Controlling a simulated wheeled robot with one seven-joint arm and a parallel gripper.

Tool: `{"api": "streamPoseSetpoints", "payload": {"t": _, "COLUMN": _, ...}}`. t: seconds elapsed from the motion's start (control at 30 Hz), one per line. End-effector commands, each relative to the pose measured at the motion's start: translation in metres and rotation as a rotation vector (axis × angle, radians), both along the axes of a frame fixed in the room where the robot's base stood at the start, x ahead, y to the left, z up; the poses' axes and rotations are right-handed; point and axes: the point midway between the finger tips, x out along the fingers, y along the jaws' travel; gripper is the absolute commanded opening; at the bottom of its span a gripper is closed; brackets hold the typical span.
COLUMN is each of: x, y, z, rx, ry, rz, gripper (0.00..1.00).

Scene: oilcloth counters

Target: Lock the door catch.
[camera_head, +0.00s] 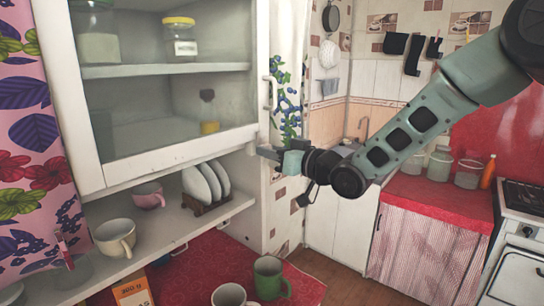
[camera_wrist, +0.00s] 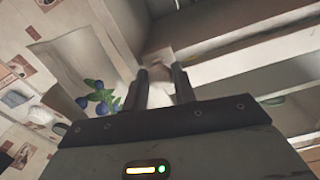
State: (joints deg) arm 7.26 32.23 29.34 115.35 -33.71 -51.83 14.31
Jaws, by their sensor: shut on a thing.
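The wall cabinet's glass-fronted door (camera_head: 165,157) has a white frame and looks closed. A vertical metal handle (camera_head: 268,93) is on its right side. My gripper (camera_head: 262,152) reaches in from the right to the cabinet's lower right corner, below the handle. In the wrist view, my gripper's two dark fingers (camera_wrist: 160,78) stand a little apart, with a small pale piece (camera_wrist: 158,62) at their tips. It appears to be the door catch, held between them. In the head view the fingers and wrist hide the catch, so its turn cannot be told.
Below the door, an open shelf (camera_head: 165,235) holds plates in a rack (camera_head: 207,185) and cups (camera_head: 115,237). A green mug (camera_head: 270,277) stands on the red oilcloth (camera_head: 200,270). A red counter (camera_head: 425,192) with jars is at right.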

Motion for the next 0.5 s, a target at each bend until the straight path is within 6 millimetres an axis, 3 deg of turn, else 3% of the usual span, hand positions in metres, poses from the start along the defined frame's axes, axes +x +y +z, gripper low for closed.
{"api": "streamPoseSetpoints", "payload": {"t": 0.27, "x": 0.0002, "y": -0.0005, "z": 0.0003, "rx": 0.008, "ry": 0.009, "rz": -0.001, "gripper": 0.04}}
{"api": "streamPoseSetpoints", "payload": {"t": 0.3, "x": 0.0002, "y": -0.0005, "z": 0.0003, "rx": 0.008, "ry": 0.009, "rz": -0.001, "gripper": 0.35}}
{"api": "streamPoseSetpoints", "payload": {"t": 0.33, "x": 0.0002, "y": -0.0005, "z": 0.0004, "rx": 0.008, "ry": 0.008, "rz": -0.001, "gripper": 0.43}}
{"api": "streamPoseSetpoints", "payload": {"t": 0.37, "x": 0.0002, "y": -0.0005, "z": 0.0004, "rx": 0.008, "ry": 0.008, "rz": -0.001, "gripper": 0.48}}
{"api": "streamPoseSetpoints", "payload": {"t": 0.5, "x": 0.0002, "y": -0.0003, "z": 0.0004, "rx": 0.008, "ry": 0.008, "rz": -0.001, "gripper": 0.48}}
